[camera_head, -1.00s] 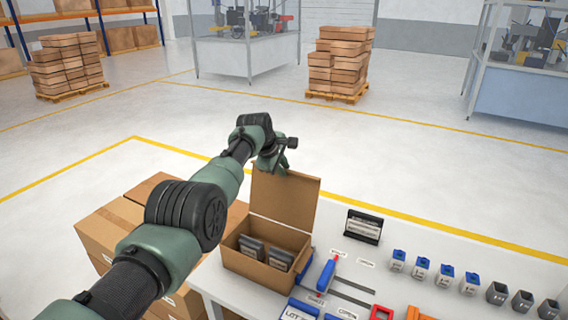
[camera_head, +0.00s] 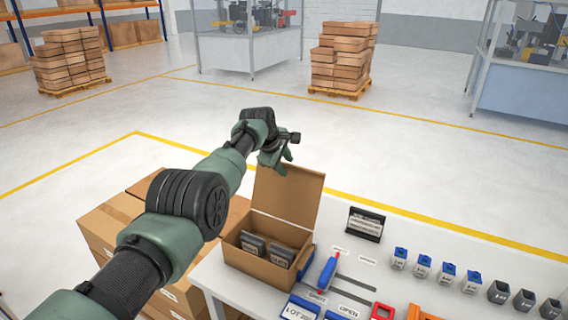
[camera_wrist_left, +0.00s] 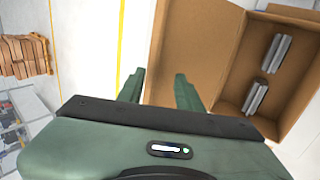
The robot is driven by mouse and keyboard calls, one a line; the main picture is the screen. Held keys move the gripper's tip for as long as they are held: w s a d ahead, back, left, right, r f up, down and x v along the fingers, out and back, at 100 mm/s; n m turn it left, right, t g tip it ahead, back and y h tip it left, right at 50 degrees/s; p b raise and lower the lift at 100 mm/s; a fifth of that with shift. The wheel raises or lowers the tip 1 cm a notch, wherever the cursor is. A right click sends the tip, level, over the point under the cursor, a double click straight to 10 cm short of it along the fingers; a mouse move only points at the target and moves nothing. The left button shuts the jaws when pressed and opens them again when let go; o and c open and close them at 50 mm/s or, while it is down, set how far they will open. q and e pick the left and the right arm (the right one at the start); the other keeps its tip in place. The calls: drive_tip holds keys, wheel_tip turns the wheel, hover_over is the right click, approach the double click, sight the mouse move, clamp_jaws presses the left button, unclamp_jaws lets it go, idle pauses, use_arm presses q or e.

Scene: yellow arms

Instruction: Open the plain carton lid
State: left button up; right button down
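The plain brown carton (camera_head: 262,266) stands on the left part of the table. Its lid (camera_head: 288,194) stands up from the back edge, and the inside shows. Two dark grey items (camera_head: 253,243) are in it. My left gripper (camera_head: 277,163) is at the lid's upper left edge. In the left wrist view its two fingers (camera_wrist_left: 160,90) are apart with nothing clearly between them. One finger overlaps the lid (camera_wrist_left: 190,50) in that view; I cannot tell if they touch. The open carton (camera_wrist_left: 270,75) shows to the right there. My right gripper is not in view.
Larger brown cartons (camera_head: 105,232) stand left of the table. On the table (camera_head: 235,290) are a blue-handled tool (camera_head: 327,273), a dark card holder (camera_head: 366,224), several small blue-topped containers (camera_head: 422,266) and a red frame (camera_head: 382,312).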

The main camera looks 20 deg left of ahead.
use_arm(q)
drive_tip(key=p+v, duration=0.1)
drive_tip(key=v, duration=0.7)
idle(0.5)
drive_tip(key=shift+w, duration=0.1)
drive_tip(key=shift+c, duration=0.2)
